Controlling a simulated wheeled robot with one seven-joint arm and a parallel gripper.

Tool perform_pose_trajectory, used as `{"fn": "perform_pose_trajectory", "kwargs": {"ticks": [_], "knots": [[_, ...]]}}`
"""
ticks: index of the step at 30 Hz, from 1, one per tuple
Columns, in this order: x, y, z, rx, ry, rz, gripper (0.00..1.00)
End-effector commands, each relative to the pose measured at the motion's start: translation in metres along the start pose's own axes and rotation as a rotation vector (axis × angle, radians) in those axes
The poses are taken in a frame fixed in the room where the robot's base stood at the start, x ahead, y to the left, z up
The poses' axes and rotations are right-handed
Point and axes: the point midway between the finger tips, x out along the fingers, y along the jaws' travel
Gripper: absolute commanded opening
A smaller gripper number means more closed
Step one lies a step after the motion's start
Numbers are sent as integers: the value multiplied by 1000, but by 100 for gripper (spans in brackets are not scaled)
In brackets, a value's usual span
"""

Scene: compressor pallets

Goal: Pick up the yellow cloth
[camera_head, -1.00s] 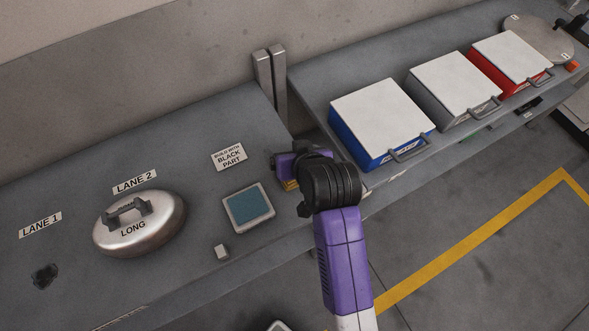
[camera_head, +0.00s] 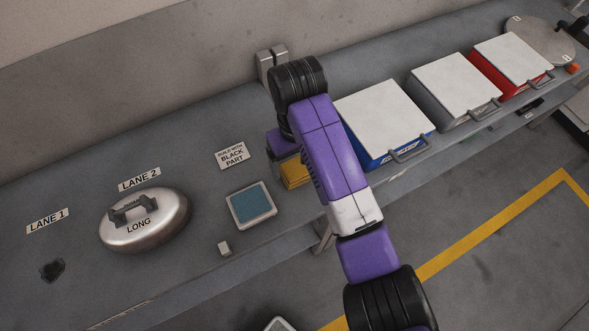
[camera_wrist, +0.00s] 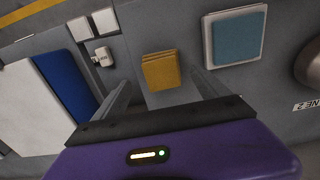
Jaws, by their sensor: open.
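The yellow cloth (camera_head: 295,173) is a small folded stack on the grey bench, partly hidden behind my purple arm in the head view. In the wrist view the whole cloth (camera_wrist: 160,70) shows, flat and square-edged. My gripper (camera_wrist: 158,80) is open, with one grey finger on each side of the cloth in that picture. Nothing is between the fingers that I can see held, and the height gap to the cloth is hard to judge. In the head view the fingers are hidden behind the arm.
A blue-screened tablet (camera_head: 251,205) and a small white block (camera_head: 224,249) lie left of the cloth. A metal dome labelled LONG (camera_head: 145,219) stands further left. A blue box (camera_head: 386,115) with a white lid stands close on the right. A wall post (camera_head: 268,62) rises behind.

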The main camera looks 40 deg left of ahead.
Motion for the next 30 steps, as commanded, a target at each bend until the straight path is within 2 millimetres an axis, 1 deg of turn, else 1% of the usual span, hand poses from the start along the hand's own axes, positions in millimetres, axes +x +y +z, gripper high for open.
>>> {"fn": "perform_pose_trajectory", "kwargs": {"ticks": [6, 9, 12, 18, 20, 21, 23, 24, 26, 28, 30], "knots": [[30, -5, 1, 1, -3, -1, 85], [41, -5, 1, 1, -1, -1, 85], [45, -5, 0, 1, 1, 0, 85], [46, -5, 0, 0, 2, 0, 85], [46, -5, 0, 0, 2, 0, 73], [46, -5, 0, 0, 2, 0, 65], [46, -5, 0, 0, 2, 0, 53], [46, -5, 0, 0, 2, 0, 45], [46, -5, 0, 0, 2, 0, 34], [46, -5, 0, 0, 2, 0, 20], [45, -5, 0, 0, 2, 0, 19]]}}
